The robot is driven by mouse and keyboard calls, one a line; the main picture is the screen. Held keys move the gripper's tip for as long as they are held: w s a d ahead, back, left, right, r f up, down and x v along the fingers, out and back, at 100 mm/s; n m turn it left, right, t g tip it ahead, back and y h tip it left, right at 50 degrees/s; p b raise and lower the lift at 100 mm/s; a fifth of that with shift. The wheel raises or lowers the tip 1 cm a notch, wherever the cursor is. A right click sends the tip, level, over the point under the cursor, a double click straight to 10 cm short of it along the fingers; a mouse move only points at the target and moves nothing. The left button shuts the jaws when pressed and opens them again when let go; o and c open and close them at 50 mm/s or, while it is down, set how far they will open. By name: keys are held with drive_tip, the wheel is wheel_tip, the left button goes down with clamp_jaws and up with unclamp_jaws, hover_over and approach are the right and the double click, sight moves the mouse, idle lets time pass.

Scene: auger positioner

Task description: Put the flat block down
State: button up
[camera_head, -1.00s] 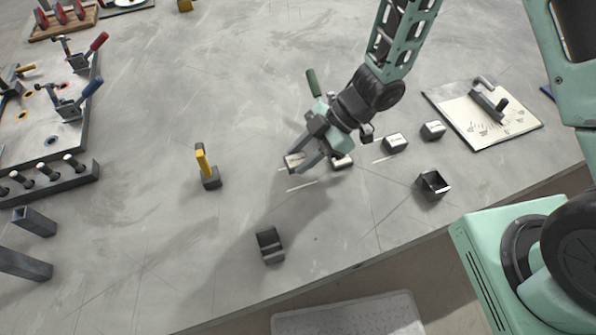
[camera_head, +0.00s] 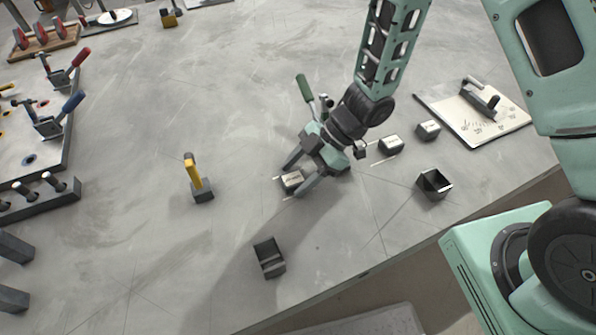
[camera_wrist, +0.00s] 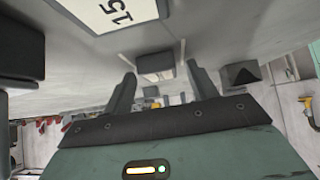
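A flat block (camera_head: 291,180) with a pale labelled top and dark sides lies on the grey table. It also shows in the wrist view (camera_wrist: 156,64), beyond and between the fingers. My gripper (camera_head: 295,179) is low over the table with its two fingers spread, one on each side of the block. In the wrist view my gripper (camera_wrist: 160,82) shows gaps between both fingers and the block. Nothing appears to be held. The block's far side is partly hidden by a finger in the head view.
Similar pale-topped blocks (camera_head: 391,145) (camera_head: 428,130) stand to the right, with an open dark box (camera_head: 434,184). Another dark holder (camera_head: 269,257) is in front. A yellow-handled tool (camera_head: 196,177) stands left. A green handle (camera_head: 305,88) rises behind my gripper. Table between is clear.

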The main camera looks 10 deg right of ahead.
drive_tip(key=shift+r, duration=0.2)
drive_tip(key=shift+w+d+r, duration=0.1)
drive_tip(key=shift+d+r, duration=0.1)
drive_tip(key=shift+d, duration=0.05)
drive_tip(key=d, duration=0.4)
drive_tip(key=w+d, duration=0.1)
drive_tip(key=d, duration=0.3)
drive_tip(key=w+d, duration=0.1)
drive_tip(key=d, duration=0.3)
drive_tip(key=shift+w+r, duration=0.15)
drive_tip(key=shift+r, duration=0.1)
